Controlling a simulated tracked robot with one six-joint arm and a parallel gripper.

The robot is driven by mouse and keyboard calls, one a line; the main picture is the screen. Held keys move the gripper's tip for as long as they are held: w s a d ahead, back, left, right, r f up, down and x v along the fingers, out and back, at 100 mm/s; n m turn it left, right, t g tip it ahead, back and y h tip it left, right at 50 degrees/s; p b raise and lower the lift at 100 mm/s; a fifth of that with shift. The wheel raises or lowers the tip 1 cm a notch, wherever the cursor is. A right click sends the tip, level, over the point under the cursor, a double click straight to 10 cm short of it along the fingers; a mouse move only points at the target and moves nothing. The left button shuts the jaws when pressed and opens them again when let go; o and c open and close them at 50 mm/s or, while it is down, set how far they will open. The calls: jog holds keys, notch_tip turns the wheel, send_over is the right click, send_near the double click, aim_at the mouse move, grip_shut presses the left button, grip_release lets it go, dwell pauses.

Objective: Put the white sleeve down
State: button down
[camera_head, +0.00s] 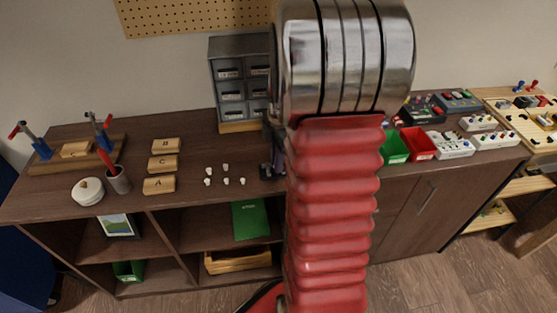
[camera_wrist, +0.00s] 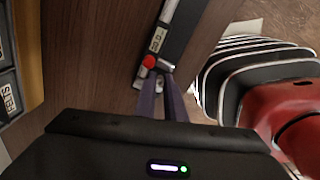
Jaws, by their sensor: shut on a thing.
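My gripper (camera_wrist: 164,82) shows in the wrist view with its two purple-grey fingers close together over the brown cabinet top. A small pale piece (camera_wrist: 164,67), which looks like the white sleeve, shows at the fingertips; most of it is hidden. In the head view my gripper (camera_head: 270,168) is largely hidden behind my red arm, low over or at the cabinet top. Several small white pieces (camera_head: 226,168) stand on the top to its left.
A grey drawer unit (camera_head: 239,80) stands behind. Wooden blocks (camera_head: 163,162) marked B, C and A lie farther left. Green (camera_head: 396,148) and red (camera_head: 418,143) bins stand right of my arm. In the wrist view a red-tipped labelled strip (camera_wrist: 165,35) lies close beyond the fingertips.

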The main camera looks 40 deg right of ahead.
jog(key=shift+s+f, duration=0.1)
jog(key=shift+f, duration=0.35)
jog(key=shift+s+a+f, duration=0.1)
jog(key=shift+s+f, duration=0.05)
jog(key=shift+f, duration=0.15)
jog(key=c, duration=1.8)
grip_release()
jog(key=shift+c, duration=0.2)
notch_tip(320, 180, up, 14)
jog(key=shift+d+f, duration=0.2)
jog(key=shift+d, duration=0.25)
